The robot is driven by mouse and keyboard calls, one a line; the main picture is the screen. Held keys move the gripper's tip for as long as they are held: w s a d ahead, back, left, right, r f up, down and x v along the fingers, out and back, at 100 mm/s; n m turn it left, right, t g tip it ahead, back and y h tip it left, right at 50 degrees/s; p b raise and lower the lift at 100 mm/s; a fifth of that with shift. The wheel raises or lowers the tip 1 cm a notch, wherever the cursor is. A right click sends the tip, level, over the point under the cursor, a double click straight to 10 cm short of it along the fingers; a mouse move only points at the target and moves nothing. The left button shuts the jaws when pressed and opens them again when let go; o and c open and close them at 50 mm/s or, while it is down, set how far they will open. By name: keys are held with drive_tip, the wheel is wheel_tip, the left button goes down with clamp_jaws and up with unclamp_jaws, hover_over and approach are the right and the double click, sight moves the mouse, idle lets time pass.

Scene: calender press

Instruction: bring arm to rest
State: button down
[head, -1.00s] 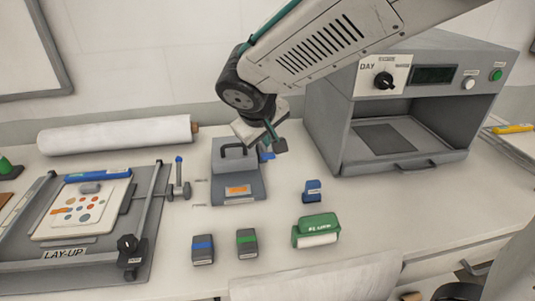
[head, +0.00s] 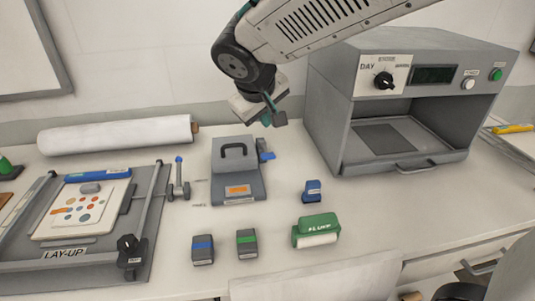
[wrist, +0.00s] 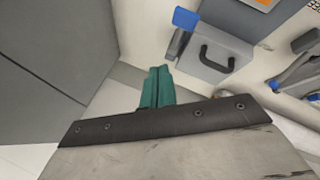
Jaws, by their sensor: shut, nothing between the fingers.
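My gripper (head: 272,119) hangs in the air above the back of the bench, just above and right of a grey box with a dark handle (head: 238,180). Its green fingers are together and empty, which also shows in the wrist view (wrist: 157,87). The grey box stands apart below the fingers, with an orange label on its front and a blue tab at its right side. The box's handle also shows in the wrist view (wrist: 217,57). My arm reaches in from the upper right.
A grey cabinet with a dial (head: 400,110) stands close on the right. A white roll (head: 115,135) lies at the back left, behind the lay-up frame (head: 155,225). A green roller (head: 316,230), a blue stamp-like piece (head: 312,190) and two small blocks (head: 203,250) stand in front.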

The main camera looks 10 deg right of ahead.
drive_tip(key=s+d+m+g+y, duration=0.1)
drive_tip(key=s+d+m, duration=0.1)
drive_tip(key=s+d, duration=0.3)
drive_tip(key=s+d+f+m+g+y, duration=0.1)
drive_tip(key=s+d, duration=0.5)
drive_tip(key=s, duration=0.7)
drive_tip(key=s+d+m+g, duration=0.2)
drive_tip(key=s+d, duration=0.4)
drive_tip(key=s, duration=0.3)
drive_tip(key=shift+d+f+m+g+y, duration=0.2)
drive_tip(key=shift+f+m+g+y, duration=0.1)
drive_tip(key=shift+m+y, duration=0.1)
